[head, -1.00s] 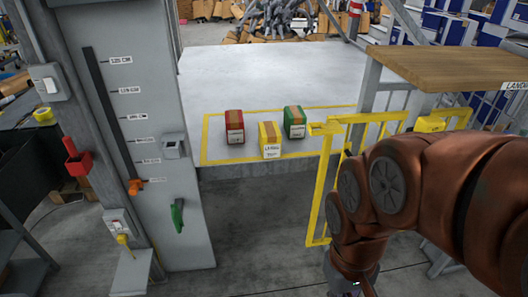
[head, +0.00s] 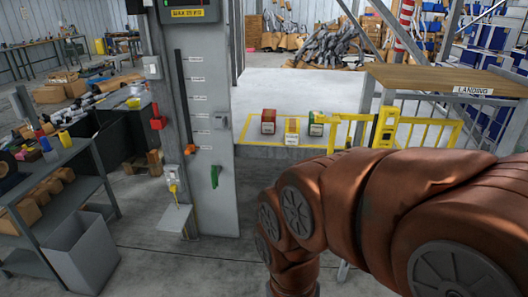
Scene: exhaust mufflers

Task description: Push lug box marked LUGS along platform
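Three small boxes stand in a row inside a yellow-outlined area on the grey platform (head: 300,88) in the head view. The red box (head: 268,121) is at the left, the yellow box (head: 292,131) is in the middle and nearest the platform's front edge, and the green box (head: 316,123) is at the right. Each has a pale label, too small to read now, so I cannot tell which is marked LUGS. My copper-coloured arm crosses the lower right, below the boxes and apart from them in the picture. My gripper is outside the view.
A yellow gate (head: 385,128) stands right of the boxes, beside a wooden landing shelf (head: 445,80). A grey control column (head: 205,130) with an orange slider pointer (head: 190,149) and green handle (head: 214,176) stands left. A shelf rack (head: 65,190) and grey bin (head: 82,252) stand further left.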

